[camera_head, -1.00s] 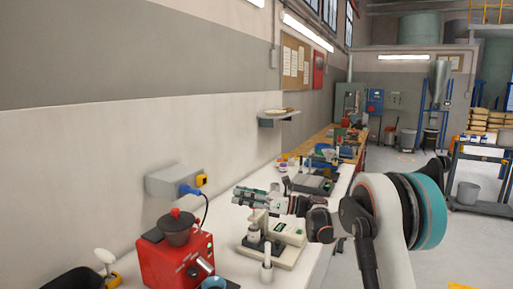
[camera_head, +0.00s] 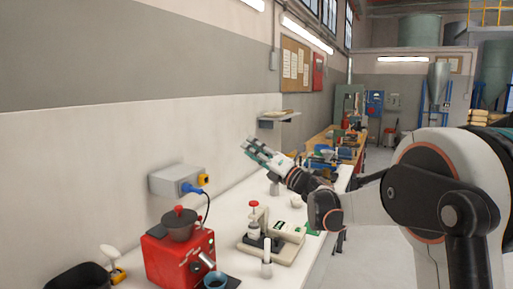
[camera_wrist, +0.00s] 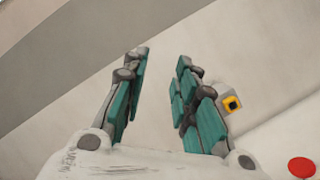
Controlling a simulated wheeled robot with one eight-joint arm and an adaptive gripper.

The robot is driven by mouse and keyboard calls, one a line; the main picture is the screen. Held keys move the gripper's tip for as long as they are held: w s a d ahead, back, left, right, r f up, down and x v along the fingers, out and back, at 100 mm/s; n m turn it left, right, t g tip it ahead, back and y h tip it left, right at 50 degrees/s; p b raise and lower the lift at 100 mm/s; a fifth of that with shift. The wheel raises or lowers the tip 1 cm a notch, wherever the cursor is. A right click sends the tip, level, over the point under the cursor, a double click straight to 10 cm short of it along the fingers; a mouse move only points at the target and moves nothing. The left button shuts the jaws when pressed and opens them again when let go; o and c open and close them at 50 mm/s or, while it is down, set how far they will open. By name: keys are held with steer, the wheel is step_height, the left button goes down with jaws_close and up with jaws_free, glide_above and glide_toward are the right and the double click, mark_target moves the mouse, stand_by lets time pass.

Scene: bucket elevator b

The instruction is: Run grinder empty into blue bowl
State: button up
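The red grinder (camera_head: 168,262) stands on the white bench at the lower left of the head view, with a dark hopper (camera_head: 179,226) and red knob on top and a metal spout pointing right. The blue bowl (camera_head: 216,281) is below the spout, partly cut off by the frame's lower edge. My gripper (camera_head: 252,147) is raised above the bench, up and to the right of the grinder. In the wrist view my gripper (camera_wrist: 161,68) has its teal-padded fingers apart with nothing between them, facing the wall.
A grey socket box (camera_head: 178,180) with a blue plug and yellow socket is on the wall behind the grinder. A beige press-like device (camera_head: 272,247) with a red knob stands right of the grinder. A small shelf (camera_head: 280,117) juts from the wall. More items crowd the bench further back.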

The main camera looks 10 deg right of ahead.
steer(key=shift+s+d+r+m+t+h, duration=0.2)
steer(key=shift+r+m+t+h, duration=0.1)
steer(key=shift+m+h, duration=0.15)
steer(key=shift+s+d+r+m+t+h, duration=0.2)
steer(key=shift+r+m+t+h, duration=0.15)
steer(key=shift+m, duration=0.2)
steer(key=s+d+r+m+t+h, duration=0.3)
steer(key=s+d+m+h, duration=0.25)
steer(key=m+h, duration=0.5)
steer(key=s+d+f+m+g+h, duration=0.45)
steer(key=s+m, duration=0.45)
steer(key=m, duration=0.3)
steer(key=s+a+f+m+g, duration=0.1)
steer(key=s+f+m+g, duration=0.2)
steer(key=s+f, duration=0.5)
steer(key=s+a+f+m+g+y, duration=0.1)
steer(key=s+a+f+m+g, duration=0.1)
steer(key=s+f, duration=0.6)
steer(key=s+a+f+m+g+y, duration=0.1)
steer(key=s+f+m+g, duration=0.3)
steer(key=s+f, duration=0.5)
steer(key=s+m, duration=0.1)
steer(key=s, duration=0.4)
steer(key=shift+a+g, duration=0.3)
steer(key=shift+a, duration=0.1)
steer(key=shift+w+m, duration=0.1)
steer(key=shift+m, duration=0.15)
